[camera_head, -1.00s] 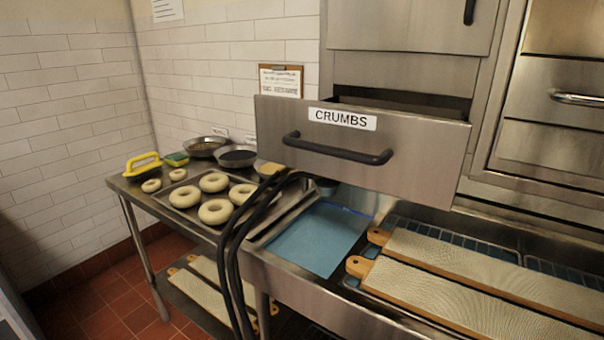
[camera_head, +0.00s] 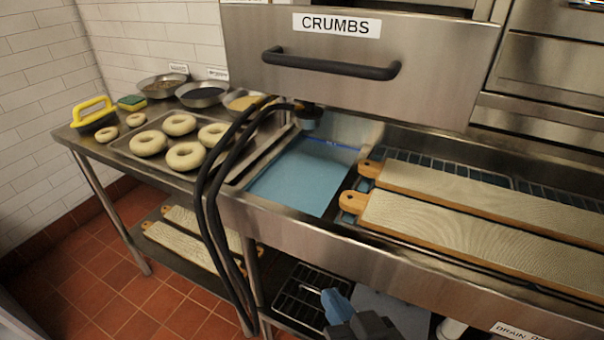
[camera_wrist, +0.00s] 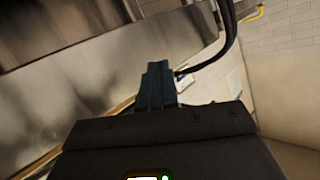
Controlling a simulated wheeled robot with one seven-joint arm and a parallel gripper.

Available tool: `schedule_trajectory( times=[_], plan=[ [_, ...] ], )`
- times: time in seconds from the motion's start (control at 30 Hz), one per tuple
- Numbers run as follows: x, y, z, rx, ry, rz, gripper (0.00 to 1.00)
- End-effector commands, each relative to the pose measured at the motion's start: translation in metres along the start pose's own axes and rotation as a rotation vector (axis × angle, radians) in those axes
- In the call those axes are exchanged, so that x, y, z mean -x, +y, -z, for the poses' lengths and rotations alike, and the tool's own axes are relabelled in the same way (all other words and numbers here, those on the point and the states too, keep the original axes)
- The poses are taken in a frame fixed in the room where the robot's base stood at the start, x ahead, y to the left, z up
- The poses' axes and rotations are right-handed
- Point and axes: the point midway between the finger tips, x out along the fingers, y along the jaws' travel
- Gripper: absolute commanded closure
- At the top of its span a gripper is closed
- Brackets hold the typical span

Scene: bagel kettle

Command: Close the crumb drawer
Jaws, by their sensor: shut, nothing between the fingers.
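The crumb drawer (camera_head: 350,65) is a wide steel box front with a dark bar handle (camera_head: 330,64) and a white CRUMBS label. It sticks out toward me above the sink, at the top middle of the head view. My gripper (camera_head: 334,298) shows at the bottom of the head view, well below the drawer and in front of the counter. It touches nothing there. In the wrist view my gripper (camera_wrist: 157,72) is shut and empty, with its fingers together.
A steel counter on the left holds a tray of bagels (camera_head: 182,140), bowls (camera_head: 200,94) and a yellow-handled brush (camera_head: 93,112). Black hoses (camera_head: 210,200) hang in front of the sink (camera_head: 300,180). Long boards (camera_head: 480,195) lie across the right side. A rack (camera_head: 308,295) sits below.

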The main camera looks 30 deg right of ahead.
Motion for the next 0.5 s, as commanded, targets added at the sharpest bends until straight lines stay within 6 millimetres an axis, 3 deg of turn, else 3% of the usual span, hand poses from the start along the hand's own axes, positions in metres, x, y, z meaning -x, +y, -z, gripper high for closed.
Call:
schedule_trajectory(
  times=[0.1,0.23,0.37,0.5],
  plan=[
    [-0.03,-0.021,0.024,-0.108,0.083,-0.059,1.0],
    [-0.051,-0.043,0.056,-0.256,0.189,-0.127,1.0],
    [-0.061,-0.067,0.092,-0.436,0.317,-0.184,1.0],
    [-0.058,-0.092,0.133,-0.661,0.473,-0.229,1.0]
  ],
)
